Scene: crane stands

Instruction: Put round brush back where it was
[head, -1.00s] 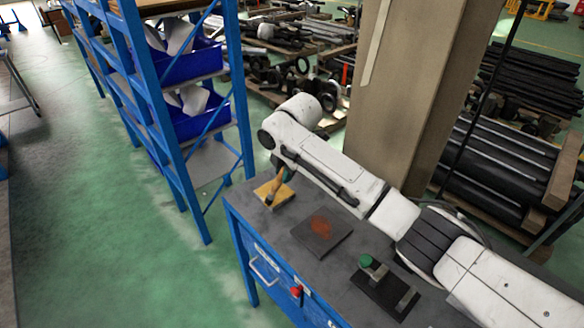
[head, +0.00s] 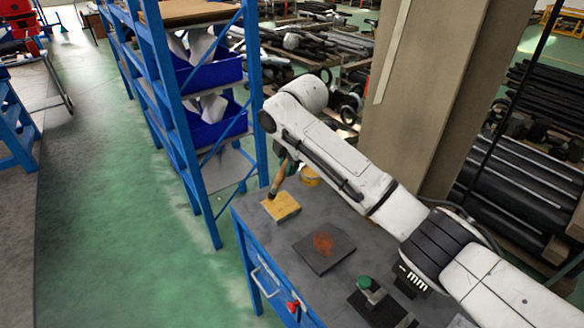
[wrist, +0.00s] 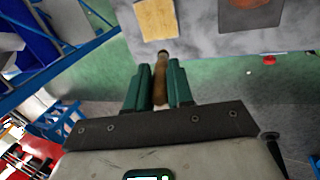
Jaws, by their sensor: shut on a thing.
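My gripper (wrist: 159,88) is shut on the round brush (wrist: 161,75), with a green finger on each side of its brown handle. In the head view the brush (head: 279,180) hangs tilted below my wrist, its dark lower end near the upper left edge of a yellow pad (head: 281,207). In the wrist view the yellow pad (wrist: 157,19) lies beyond the brush's end, and a gap shows between them there. The head view does not settle whether they touch. Part of the gripper is hidden by my arm in the head view.
The grey bench top (head: 277,237) also holds a yellow tin (head: 310,177), a dark plate with a rusty patch (head: 324,246) and a green-topped tool (head: 368,288). A blue shelf rack (head: 205,165) with blue bins stands left of the bench. A column (head: 425,100) rises behind.

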